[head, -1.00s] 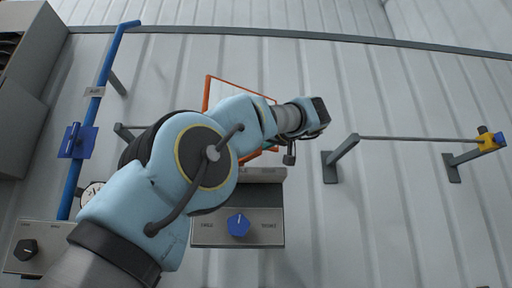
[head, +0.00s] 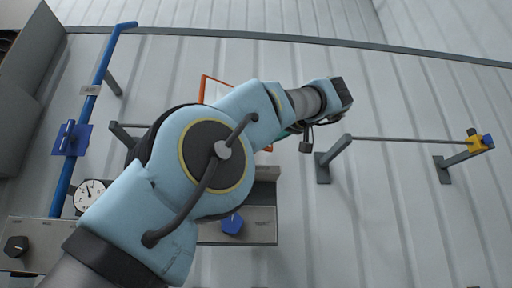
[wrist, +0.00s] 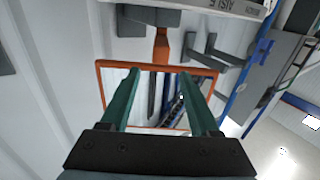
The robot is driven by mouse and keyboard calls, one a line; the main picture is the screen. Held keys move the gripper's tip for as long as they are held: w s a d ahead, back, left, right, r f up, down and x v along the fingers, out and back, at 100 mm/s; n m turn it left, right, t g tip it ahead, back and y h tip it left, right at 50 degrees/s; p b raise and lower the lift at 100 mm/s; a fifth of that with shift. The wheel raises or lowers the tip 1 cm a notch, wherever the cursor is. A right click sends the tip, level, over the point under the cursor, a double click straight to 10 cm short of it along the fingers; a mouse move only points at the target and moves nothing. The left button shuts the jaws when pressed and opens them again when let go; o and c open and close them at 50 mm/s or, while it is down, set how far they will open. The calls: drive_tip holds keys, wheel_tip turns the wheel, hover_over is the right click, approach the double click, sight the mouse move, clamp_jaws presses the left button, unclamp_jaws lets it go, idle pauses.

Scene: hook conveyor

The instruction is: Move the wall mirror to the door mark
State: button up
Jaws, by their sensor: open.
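The wall mirror has an orange frame. In the head view its frame (head: 204,88) shows only in part, as my arm covers most of it. In the wrist view the whole mirror frame (wrist: 100,85) lies beyond my fingers, with an orange stem (wrist: 161,45) running up to a bracket. My gripper (wrist: 159,73) is open and empty, its two green fingers spread in front of the glass; contact cannot be told. A light plate (wrist: 225,5) at the top of the wrist view bears an upside-down word that looks like "AISLE". The door mark is not readable now.
A panel with a blue knob (head: 232,223) is below the mirror. A round gauge (head: 91,190) and a black-knob panel (head: 16,247) are left. A blue pipe (head: 80,155) climbs the left wall. A rail with a yellow end piece (head: 474,143) stands out at the right.

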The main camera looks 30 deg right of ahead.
drive_tip(key=shift+s+d, duration=0.1)
drive_tip(key=shift+s, duration=1.4)
